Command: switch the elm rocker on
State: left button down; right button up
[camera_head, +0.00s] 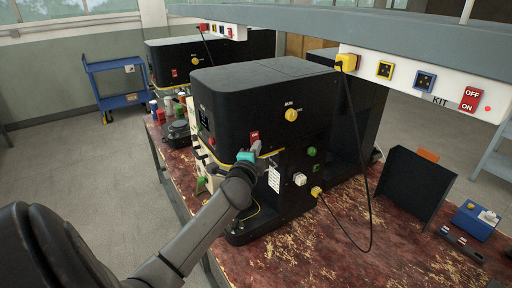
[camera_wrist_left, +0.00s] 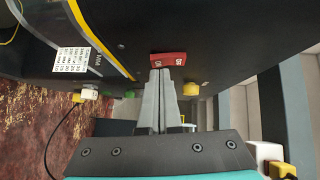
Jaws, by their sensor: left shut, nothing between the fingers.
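The red rocker (camera_head: 255,136) is on the front of the black machine (camera_head: 245,95), above a yellow stripe. In the left wrist view the rocker (camera_wrist_left: 168,59) carries small white lettering, and a label that seems to read ELM is on the panel nearby. My left gripper (camera_head: 257,147) is shut and empty, with its fingertips just below the rocker in the head view. In the left wrist view the closed fingertips (camera_wrist_left: 161,73) are right at the rocker's edge; I cannot tell whether they touch it. Which way the rocker is tipped is unclear. My right gripper is out of view.
A yellow knob (camera_head: 291,115), a green button (camera_head: 311,152) and a white plug (camera_head: 299,179) sit on the machine. A black cable (camera_head: 358,150) hangs from the rail (camera_head: 405,76), which bears a red OFF/ON switch (camera_head: 470,99). The worn red tabletop (camera_head: 330,250) is bare in front.

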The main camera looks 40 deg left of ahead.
pick_arm(q)
jog(key=shift+a, duration=0.15)
jog(key=shift+w+a+m+b, duration=0.1)
jog(key=shift+a+m+b, duration=0.2)
jog(key=shift+b, duration=0.45)
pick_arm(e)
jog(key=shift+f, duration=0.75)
pick_arm(q)
jog(key=shift+d+f, duration=0.1)
